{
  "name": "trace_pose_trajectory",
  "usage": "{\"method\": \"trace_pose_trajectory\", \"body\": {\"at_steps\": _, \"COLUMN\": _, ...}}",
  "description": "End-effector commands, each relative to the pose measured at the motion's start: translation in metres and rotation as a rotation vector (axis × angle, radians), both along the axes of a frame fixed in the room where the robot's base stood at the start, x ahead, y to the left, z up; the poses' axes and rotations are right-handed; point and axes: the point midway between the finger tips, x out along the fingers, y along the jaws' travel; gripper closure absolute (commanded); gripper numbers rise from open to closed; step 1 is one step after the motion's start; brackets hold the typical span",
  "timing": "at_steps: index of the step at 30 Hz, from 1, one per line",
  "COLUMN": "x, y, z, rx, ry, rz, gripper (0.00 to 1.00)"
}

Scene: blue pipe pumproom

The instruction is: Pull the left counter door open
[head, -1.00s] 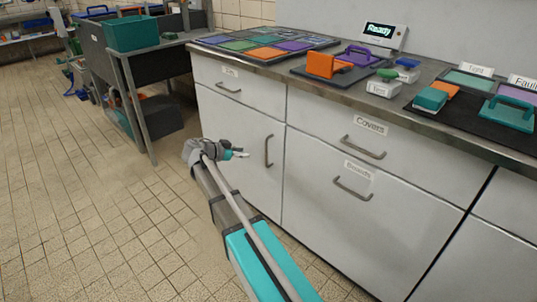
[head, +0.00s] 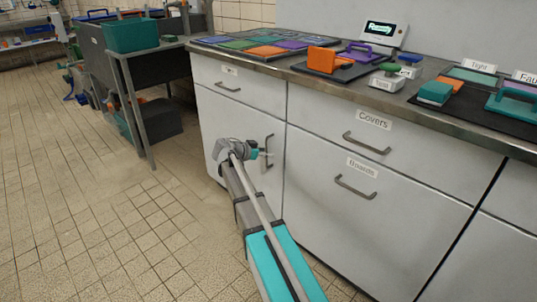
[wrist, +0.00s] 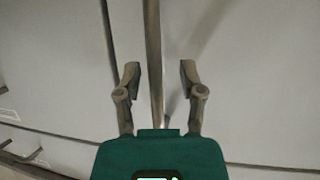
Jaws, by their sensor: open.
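The left counter door (head: 222,135) is a pale grey panel below a small drawer, and it looks shut. Its grey vertical bar handle (head: 268,153) is near the door's right edge. My gripper (head: 262,153) is at the handle in the head view, which partly hides where the fingers are. In the wrist view my gripper (wrist: 159,75) is open, with one finger on each side of the handle bar (wrist: 153,50). Gaps show between the bar and both fingers, so it is not clasped.
Above the door is a drawer with a handle (head: 228,88). Drawers labelled Covers (head: 366,146) and another (head: 355,182) are to the right. The worktop (head: 440,107) carries coloured parts and a display (head: 380,32). A dark bench (head: 150,70) stands left; tiled floor (head: 90,190) is clear.

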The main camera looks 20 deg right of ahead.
Motion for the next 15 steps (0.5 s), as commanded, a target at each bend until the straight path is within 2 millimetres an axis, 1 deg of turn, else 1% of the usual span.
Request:
{"method": "trace_pose_trajectory", "body": {"at_steps": 7, "x": 0.0001, "y": -0.0003, "z": 0.0001, "rx": 0.0, "ry": 0.0, "rz": 0.0, "gripper": 0.49}}
{"method": "trace_pose_trajectory", "body": {"at_steps": 8, "x": 0.0, "y": -0.0002, "z": 0.0, "rx": 0.0, "ry": 0.0, "rz": 0.0, "gripper": 0.51}}
{"method": "trace_pose_trajectory", "body": {"at_steps": 9, "x": 0.0, "y": -0.0002, "z": 0.0, "rx": 0.0, "ry": 0.0, "rz": 0.0, "gripper": 0.58}}
{"method": "trace_pose_trajectory", "body": {"at_steps": 14, "x": 0.0, "y": -0.0002, "z": 0.0, "rx": 0.0, "ry": 0.0, "rz": 0.0, "gripper": 0.88}}
{"method": "trace_pose_trajectory", "body": {"at_steps": 15, "x": 0.0001, "y": -0.0002, "z": 0.0, "rx": 0.0, "ry": 0.0, "rz": 0.0, "gripper": 0.95}}
